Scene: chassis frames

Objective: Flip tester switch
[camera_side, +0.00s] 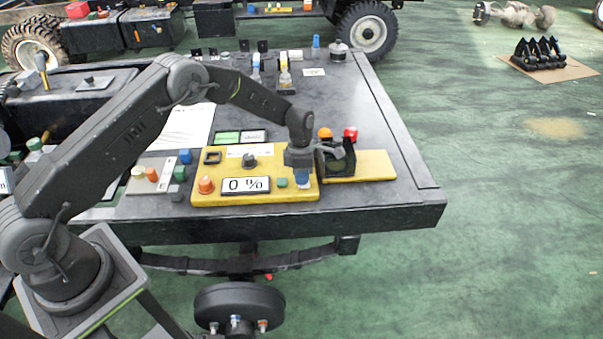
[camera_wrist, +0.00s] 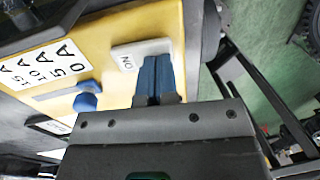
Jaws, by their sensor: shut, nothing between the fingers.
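The yellow tester box (camera_side: 225,193) sits near the front edge of the grey table. Its display reads "0 %" (camera_side: 246,185). My gripper (camera_side: 303,180) points down at the box's right end. In the wrist view, the blue fingertips (camera_wrist: 156,72) are shut together with nothing between them. They are at a white plate marked "ON" (camera_wrist: 130,58) on the yellow panel. The fingers cover part of the plate, so the switch lever is hidden. I cannot tell whether the fingers touch it.
A blue knob (camera_wrist: 86,102) and a scale label (camera_wrist: 48,65) are on the panel. Right of the box, a yellow plate (camera_side: 375,166) carries a black holder (camera_side: 338,160). The table's right part is mostly clear.

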